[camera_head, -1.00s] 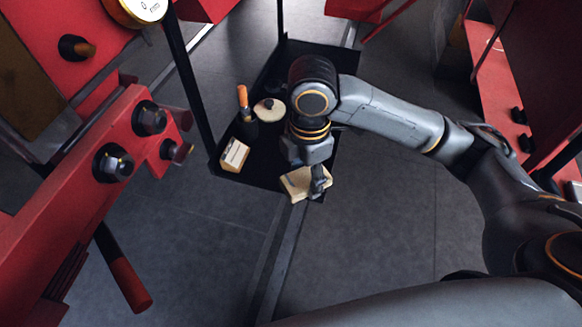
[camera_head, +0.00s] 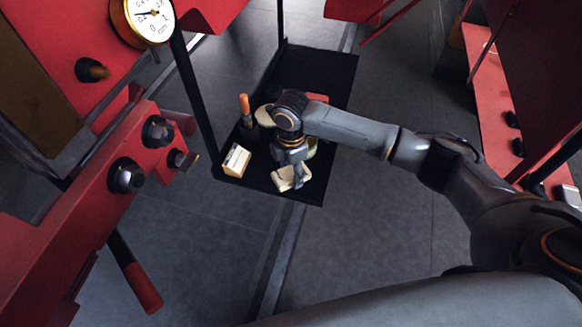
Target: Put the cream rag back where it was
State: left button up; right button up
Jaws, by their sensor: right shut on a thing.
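The cream rag (camera_head: 284,183) is in the head view, low over the near part of a black tray-like shelf (camera_head: 312,190). My right gripper (camera_head: 296,182) points down and is shut on the rag. The gripper partly covers the rag, and I cannot tell whether the rag touches the shelf. My left gripper is not in view.
A cream box (camera_head: 236,160) stands at the shelf's left corner. Behind it is a dark holder with an orange-handled tool (camera_head: 244,104). A round pale item (camera_head: 265,115) and a red item (camera_head: 317,98) are partly hidden by my arm. Red machinery with a gauge (camera_head: 150,18) stands left.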

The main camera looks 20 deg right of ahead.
aim_at(291, 173)
jog(key=shift+f, duration=0.1)
jog(key=o, duration=1)
notch_tip(291, 173, up, 12)
jog(key=b, duration=0.3)
